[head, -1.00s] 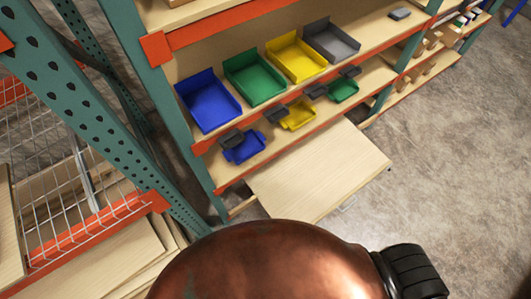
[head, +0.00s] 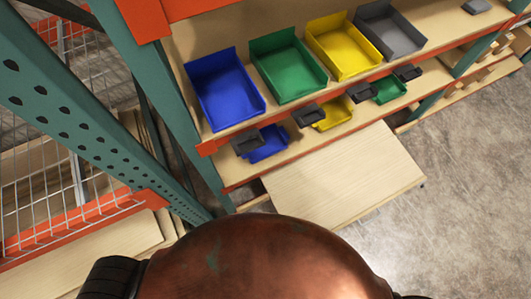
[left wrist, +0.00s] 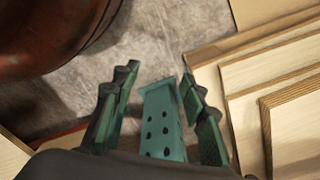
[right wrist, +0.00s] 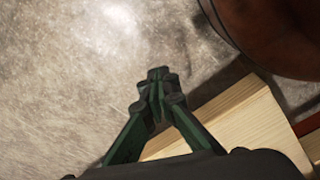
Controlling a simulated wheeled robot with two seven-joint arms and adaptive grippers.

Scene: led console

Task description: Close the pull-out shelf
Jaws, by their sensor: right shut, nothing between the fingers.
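The pull-out shelf (head: 345,180) is a pale wooden board. In the head view it sticks out from under the lowest shelf of the rack, over the concrete floor. A pale wooden board, probably this shelf (right wrist: 245,125), also shows in the right wrist view. My right gripper (right wrist: 158,80) is shut and empty, with its fingertips together beside that board; I cannot tell the distance. My left gripper (left wrist: 155,80) is open, with a teal perforated post (left wrist: 163,125) seen between its fingers. Neither gripper shows in the head view.
The rack holds blue (head: 224,92), green (head: 287,68), yellow (head: 343,48) and grey bins (head: 390,30), with smaller bins below. A teal post (head: 90,120) and wire mesh (head: 50,195) stand at left. Wooden panels (left wrist: 295,130) lie near my left gripper. Concrete floor (head: 470,170) is open at right.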

